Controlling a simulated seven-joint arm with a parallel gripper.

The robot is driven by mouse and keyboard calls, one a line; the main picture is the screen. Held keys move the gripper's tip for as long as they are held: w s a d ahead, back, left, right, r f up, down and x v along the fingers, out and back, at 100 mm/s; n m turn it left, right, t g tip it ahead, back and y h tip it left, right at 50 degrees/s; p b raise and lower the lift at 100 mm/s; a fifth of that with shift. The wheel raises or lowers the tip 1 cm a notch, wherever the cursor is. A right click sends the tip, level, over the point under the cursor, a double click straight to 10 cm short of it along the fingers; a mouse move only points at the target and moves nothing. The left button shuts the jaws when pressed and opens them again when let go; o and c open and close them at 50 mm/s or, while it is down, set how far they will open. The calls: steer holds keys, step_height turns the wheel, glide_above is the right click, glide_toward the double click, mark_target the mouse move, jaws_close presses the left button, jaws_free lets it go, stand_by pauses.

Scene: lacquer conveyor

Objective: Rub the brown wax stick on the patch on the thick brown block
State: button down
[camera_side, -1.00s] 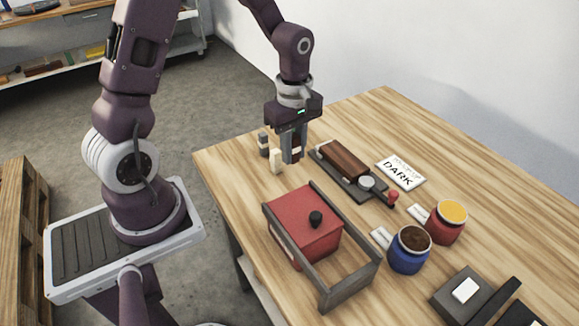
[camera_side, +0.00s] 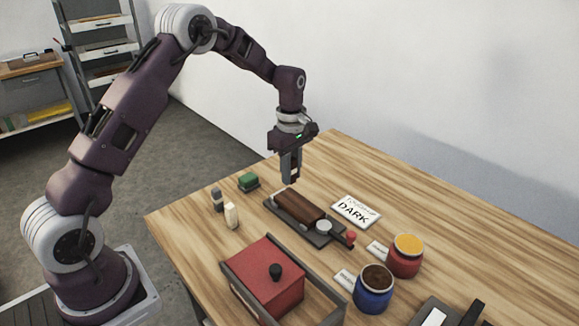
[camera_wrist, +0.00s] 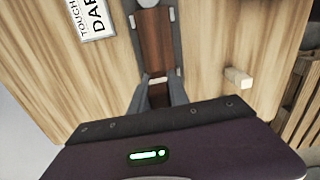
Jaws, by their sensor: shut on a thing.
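The thick brown block (camera_side: 300,206) lies in a dark clamp-like holder on the table. It also shows in the wrist view (camera_wrist: 155,45), lengthwise ahead of my fingers. I cannot make out a distinct patch on it. My gripper (camera_side: 291,176) points down above the far-left end of the block. In the wrist view my gripper (camera_wrist: 158,92) is shut on a small brown stick (camera_wrist: 158,96) with a cream band, which I take for the wax stick. Its lower tip is hard to see, and I cannot tell whether it touches the block.
A cream stick (camera_side: 231,215), a grey stick (camera_side: 217,199) and a green-topped block (camera_side: 248,181) stand left of the holder. A card reading DARK (camera_side: 356,211) lies to its right. A red box (camera_side: 262,277), blue jar (camera_side: 373,290) and red jar (camera_side: 405,256) are nearer.

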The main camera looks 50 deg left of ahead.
mark_target(291, 198)
step_height(291, 198, down, 5)
steer(key=shift+d+f, duration=0.3)
steer(key=shift+d, duration=2.75)
steer(key=shift+a, duration=3.05)
steer(key=shift+r, duration=4.1)
